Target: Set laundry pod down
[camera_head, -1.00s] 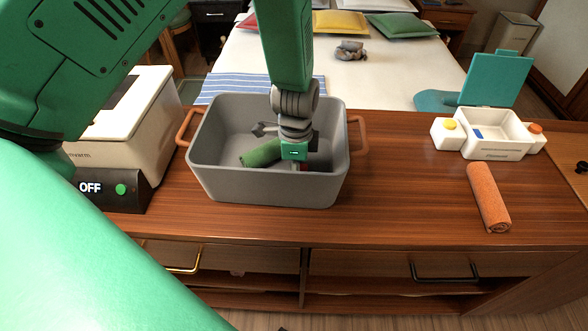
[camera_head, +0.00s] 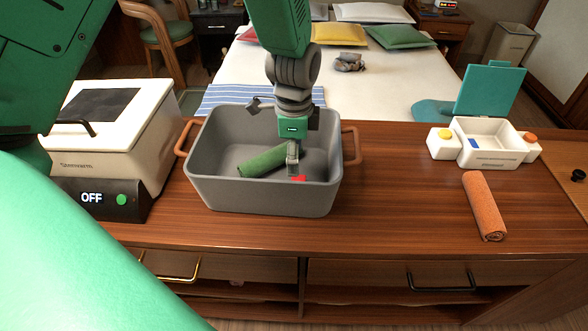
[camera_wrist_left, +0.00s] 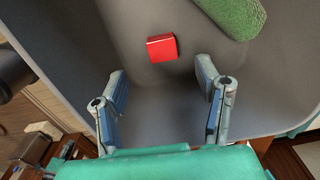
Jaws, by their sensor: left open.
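A small red block (camera_head: 299,178), which I take to be the laundry pod, lies on the floor of the grey basket (camera_head: 260,197). It also shows in the left wrist view (camera_wrist_left: 161,48), apart from both fingers. My left gripper (camera_head: 293,170) hangs down inside the basket, just behind the block in the head view. In the left wrist view the fingers (camera_wrist_left: 160,72) are spread, with nothing between them. The gripper partly hides the block in the head view. My right gripper is not in view.
A rolled green towel (camera_head: 262,161) lies in the basket beside the block. A white appliance (camera_head: 117,150) stands left of the basket. An orange rolled towel (camera_head: 484,205) and an open white box with a teal lid (camera_head: 490,92) are at right. The counter between is clear.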

